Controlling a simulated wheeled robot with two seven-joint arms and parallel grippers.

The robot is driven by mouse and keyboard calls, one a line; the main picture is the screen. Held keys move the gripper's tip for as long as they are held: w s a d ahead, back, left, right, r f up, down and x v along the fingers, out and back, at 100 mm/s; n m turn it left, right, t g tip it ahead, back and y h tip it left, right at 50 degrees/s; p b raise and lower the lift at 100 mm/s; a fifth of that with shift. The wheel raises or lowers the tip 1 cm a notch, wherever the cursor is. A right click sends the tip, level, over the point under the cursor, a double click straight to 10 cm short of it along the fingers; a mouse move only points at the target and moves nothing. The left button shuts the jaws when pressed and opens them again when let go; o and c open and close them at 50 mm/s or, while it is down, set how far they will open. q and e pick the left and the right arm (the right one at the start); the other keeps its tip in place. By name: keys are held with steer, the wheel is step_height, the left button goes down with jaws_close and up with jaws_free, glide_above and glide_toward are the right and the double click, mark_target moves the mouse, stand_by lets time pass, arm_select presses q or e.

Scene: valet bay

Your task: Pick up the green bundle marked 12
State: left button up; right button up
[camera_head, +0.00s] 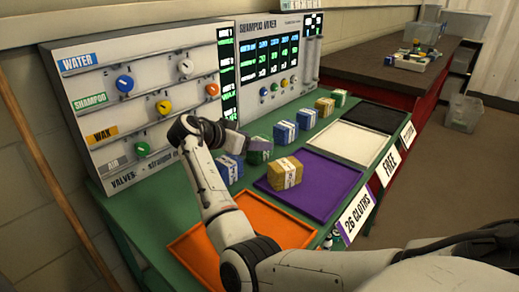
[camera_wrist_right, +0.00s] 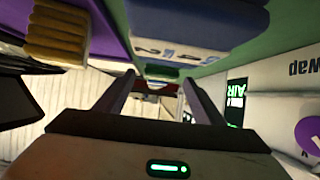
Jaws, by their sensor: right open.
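A green bundle (camera_head: 257,156) with a pale band stands on the green bench, partly hidden behind my right gripper. Another green bundle (camera_head: 339,97) stands farther back along the row. I cannot read a number on either one. My right gripper (camera_head: 236,142) is close to the nearer green bundle, at its left; I cannot tell whether they touch. In the right wrist view my right gripper (camera_wrist_right: 158,92) shows two parted fingers with no bundle visible between them. A blue bundle (camera_wrist_right: 195,18) with a pale band is close above the fingers in that picture. My left gripper is not in view.
Blue bundles (camera_head: 285,133) and a yellow bundle (camera_head: 325,106) share the row. A yellow bundle (camera_head: 285,173) sits on the purple tray (camera_head: 325,190). Orange (camera_head: 270,222), white (camera_head: 345,143) and black (camera_head: 372,116) trays are empty. The valve panel (camera_head: 140,95) stands behind.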

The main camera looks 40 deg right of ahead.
steer(key=shift+d+f, duration=0.25)
steer(key=shift+d, duration=0.15)
steer(key=shift+r, duration=0.1)
steer(key=c, duration=1.2)
